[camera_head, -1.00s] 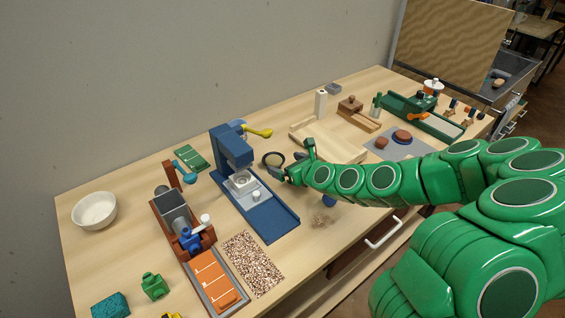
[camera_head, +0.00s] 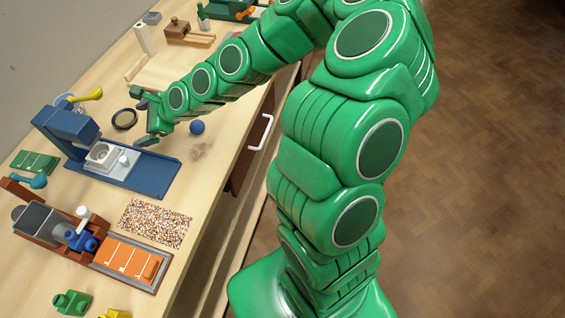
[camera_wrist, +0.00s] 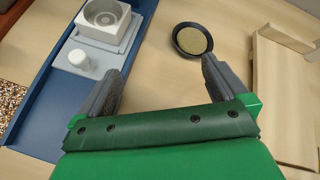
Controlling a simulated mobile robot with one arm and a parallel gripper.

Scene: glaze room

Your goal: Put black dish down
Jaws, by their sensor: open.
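The black dish (camera_head: 124,119) sits flat on the wooden table (camera_head: 190,182), to the right of the blue press. In the wrist view the round black dish (camera_wrist: 192,40) holds a flat yellow-green fill. It lies beyond my fingertips, nearer the right finger, with a gap between them. My gripper (camera_wrist: 163,78) is open, with nothing between its two grey fingers. In the head view my gripper (camera_head: 145,118) is low over the table, just right of the dish.
The blue press (camera_head: 68,135) with its long base stands left of the dish, close to my left finger in the wrist view. A pale wooden tray (camera_wrist: 285,100) lies to the right. A blue ball (camera_head: 197,127) and a speckled mat (camera_head: 154,222) lie nearer the front edge.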

